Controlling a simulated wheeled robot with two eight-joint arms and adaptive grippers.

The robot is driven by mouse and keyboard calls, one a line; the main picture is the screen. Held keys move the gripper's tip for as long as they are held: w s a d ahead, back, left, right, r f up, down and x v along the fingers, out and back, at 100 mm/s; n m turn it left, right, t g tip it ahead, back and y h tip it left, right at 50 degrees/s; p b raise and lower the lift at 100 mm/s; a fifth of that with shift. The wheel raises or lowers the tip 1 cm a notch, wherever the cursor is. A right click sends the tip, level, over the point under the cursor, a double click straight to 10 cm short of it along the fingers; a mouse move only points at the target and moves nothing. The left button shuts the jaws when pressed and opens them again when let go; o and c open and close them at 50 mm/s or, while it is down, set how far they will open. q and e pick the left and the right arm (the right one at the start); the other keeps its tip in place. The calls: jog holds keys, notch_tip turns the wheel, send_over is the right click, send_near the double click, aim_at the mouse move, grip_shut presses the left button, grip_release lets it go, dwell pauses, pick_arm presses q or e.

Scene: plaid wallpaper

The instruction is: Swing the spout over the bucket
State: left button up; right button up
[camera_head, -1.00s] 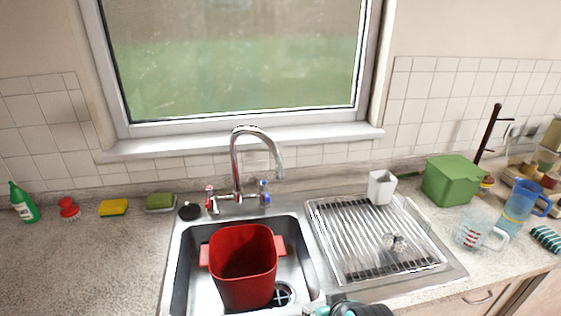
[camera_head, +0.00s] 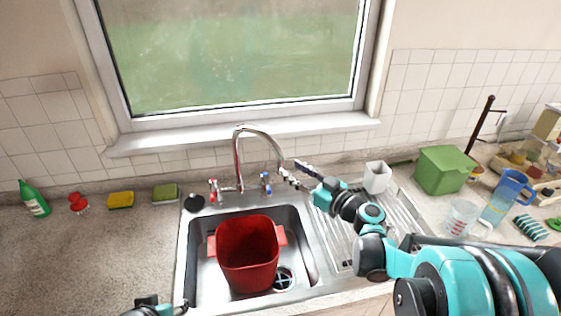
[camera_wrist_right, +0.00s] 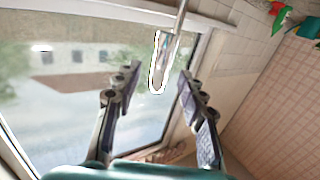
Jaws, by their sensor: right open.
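The chrome spout (camera_head: 258,132) arches up from the tap behind the sink. Its outlet end hangs to the right, behind the bucket's right side in the picture. The red bucket (camera_head: 248,256) stands upright in the sink basin, with a red lug on each side. My right gripper (camera_head: 293,171) is open at the spout's outlet end. In the right wrist view, the spout's end (camera_wrist_right: 158,68) shows between the two spread fingers of my right gripper (camera_wrist_right: 160,75); contact cannot be told. My left gripper (camera_head: 176,308) is partly visible at the bottom edge; its jaws are unclear.
Red-marked (camera_head: 213,188) and blue-marked (camera_head: 265,183) tap handles flank the spout's base. A green box (camera_head: 444,168) and jugs stand at right. The left counter (camera_head: 90,255) is mostly clear.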

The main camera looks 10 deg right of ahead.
aim_at(283, 164)
jog(key=b+x, duration=0.1)
jog(key=x, duration=0.5)
grip_shut()
